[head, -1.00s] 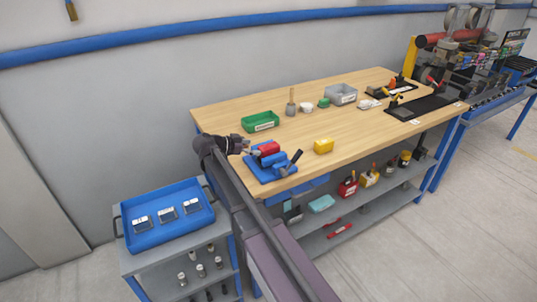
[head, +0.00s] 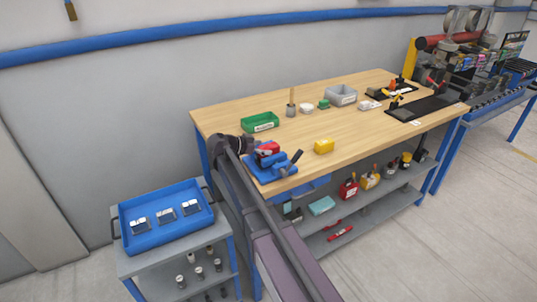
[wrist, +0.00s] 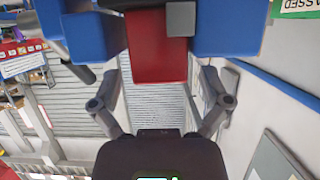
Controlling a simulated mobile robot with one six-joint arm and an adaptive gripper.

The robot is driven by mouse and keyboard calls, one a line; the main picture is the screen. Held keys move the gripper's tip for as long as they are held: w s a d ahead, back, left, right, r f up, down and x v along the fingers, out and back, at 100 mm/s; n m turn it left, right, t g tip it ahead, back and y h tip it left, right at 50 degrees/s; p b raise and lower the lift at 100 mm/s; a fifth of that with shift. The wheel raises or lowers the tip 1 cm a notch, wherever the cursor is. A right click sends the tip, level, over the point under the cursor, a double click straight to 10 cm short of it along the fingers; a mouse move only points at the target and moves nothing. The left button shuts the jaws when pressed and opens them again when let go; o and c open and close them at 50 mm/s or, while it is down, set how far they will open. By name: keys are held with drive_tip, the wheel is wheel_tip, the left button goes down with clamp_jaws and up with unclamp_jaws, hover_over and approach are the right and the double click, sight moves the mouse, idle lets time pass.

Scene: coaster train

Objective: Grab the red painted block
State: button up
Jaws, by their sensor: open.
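The red block (head: 266,148) is held in a blue vise (head: 272,170) near the front left corner of the wooden bench. In the wrist view the red block (wrist: 158,52) shows at the top middle, between the blue vise jaws (wrist: 228,28), with a grey piece against its upper right. My gripper (head: 254,147) is at the left of the block. In the wrist view my gripper (wrist: 160,70) is open, with one finger on each side of the block's near end. Gaps show beside the fingers. I cannot tell whether the tips touch it.
A yellow block (head: 324,146) lies right of the vise. A green bin (head: 260,122) stands behind it. The vise's dark handle (head: 296,157) sticks up at its right. A blue tray (head: 166,219) sits on a cart at lower left. The bench middle is clear.

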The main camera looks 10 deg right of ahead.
sight(264, 148)
idle(0.5)
clamp_jaws()
drive_tip(key=shift+r, duration=0.25)
wheel_tip(264, 148, up, 10)
drive_tip(key=p, duration=1)
drive_tip(key=shift+f, duration=0.2)
